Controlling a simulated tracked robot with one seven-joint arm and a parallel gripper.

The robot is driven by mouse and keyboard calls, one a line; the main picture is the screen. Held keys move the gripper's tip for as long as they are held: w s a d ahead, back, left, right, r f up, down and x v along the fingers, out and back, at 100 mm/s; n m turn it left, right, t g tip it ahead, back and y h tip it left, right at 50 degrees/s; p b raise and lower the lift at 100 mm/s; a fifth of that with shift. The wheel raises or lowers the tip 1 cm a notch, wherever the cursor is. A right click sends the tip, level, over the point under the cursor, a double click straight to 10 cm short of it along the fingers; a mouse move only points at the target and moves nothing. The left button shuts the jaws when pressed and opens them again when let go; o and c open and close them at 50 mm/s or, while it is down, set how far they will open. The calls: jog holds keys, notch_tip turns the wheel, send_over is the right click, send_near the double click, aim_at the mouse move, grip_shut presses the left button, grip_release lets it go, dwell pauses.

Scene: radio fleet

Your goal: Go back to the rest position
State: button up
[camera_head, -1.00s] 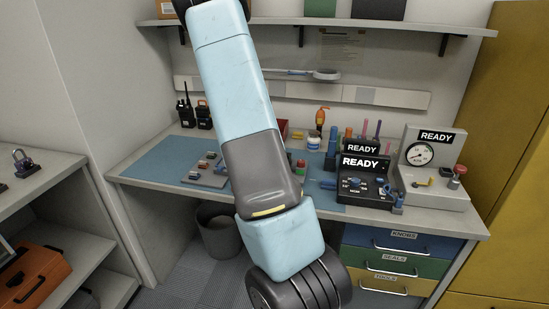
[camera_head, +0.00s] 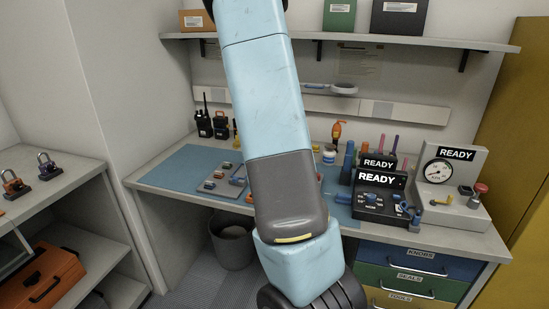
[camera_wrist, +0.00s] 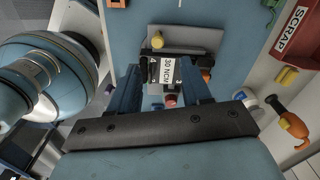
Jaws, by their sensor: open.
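My gripper (camera_wrist: 162,84) shows in the wrist view, its two blue fingers apart. A black block labelled 30 NCM (camera_wrist: 167,72) appears between the fingertips; I cannot tell whether they touch it. In the head view, my light blue and grey arm crosses the middle of the picture in front of the workbench (camera_head: 160,205). My gripper is hidden behind the arm there.
A bin (camera_head: 232,245) is below. A red SCRAP tray (camera_wrist: 300,35) is at right in the wrist view. A shelf (camera_head: 400,41) hangs above.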

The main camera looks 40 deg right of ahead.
jog(key=shift+r, duration=0.65)
jog(key=s+a+r+n+t+y, duration=0.1)
jog(key=s+a+r+n, duration=0.1)
jog(key=a+r+n, duration=0.25)
jog(key=s+a+r+n+t, duration=0.1)
jog(key=s+a+r+n, duration=0.2)
jog(key=a, duration=0.3)
jog(key=s+a+r+n+t, duration=0.1)
jog(key=s+a+r+n, duration=0.2)
jog(key=s+a+n, duration=0.5)
jog(key=s+a+r+n+t+h, duration=0.1)
jog(key=s+a+r+n, duration=0.3)
jog(key=s+a+n, duration=0.5)
jog(key=s+n+t, duration=0.1)
jog(key=s, duration=0.1)
jog(key=shift+s+a+t, duration=0.25)
jog(key=shift+s+t, duration=0.05)
jog(key=shift+s, duration=0.05)
